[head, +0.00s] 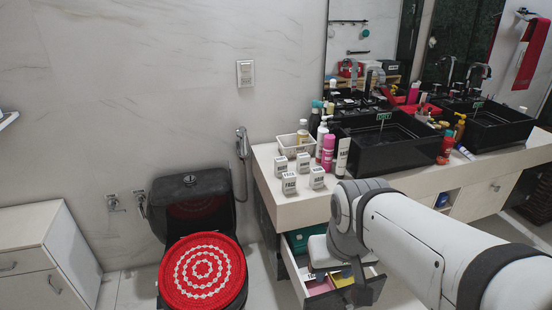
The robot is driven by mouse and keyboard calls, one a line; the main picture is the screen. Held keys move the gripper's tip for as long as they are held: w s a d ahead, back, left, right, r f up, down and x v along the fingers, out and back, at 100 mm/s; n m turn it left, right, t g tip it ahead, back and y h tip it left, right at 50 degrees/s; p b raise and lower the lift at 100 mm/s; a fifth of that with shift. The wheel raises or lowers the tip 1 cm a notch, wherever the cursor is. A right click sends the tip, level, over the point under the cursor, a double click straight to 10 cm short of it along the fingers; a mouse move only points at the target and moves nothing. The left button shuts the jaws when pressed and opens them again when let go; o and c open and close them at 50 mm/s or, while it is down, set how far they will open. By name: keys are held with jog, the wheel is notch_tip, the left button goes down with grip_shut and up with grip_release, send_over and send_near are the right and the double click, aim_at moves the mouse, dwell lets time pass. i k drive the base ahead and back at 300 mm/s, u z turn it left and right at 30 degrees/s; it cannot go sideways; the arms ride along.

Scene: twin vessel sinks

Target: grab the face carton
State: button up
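The face carton (289,184) is a small white box with dark lettering that seems to read FACE. It stands upright near the front left corner of the pale counter (291,211). Similar white cartons stand close by: one to its right (317,178) and two behind it (281,166) (303,162). My arm reaches in from the lower right and bends down in front of the counter. My gripper (364,289) is the dark part low over the open drawer, below and to the right of the face carton and apart from it. Its fingers cannot be made out clearly.
The open drawer (289,273) under the counter holds several coloured items. A white basket (291,146), bottles (328,150) and two black vessel sinks (392,150) (490,126) occupy the counter. A black toilet with a red cover (203,271) stands left of the drawer.

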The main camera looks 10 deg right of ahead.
aim_at(289, 179)
jog(key=u, duration=0.05)
jog(key=i, duration=1)
jog(key=z, duration=0.05)
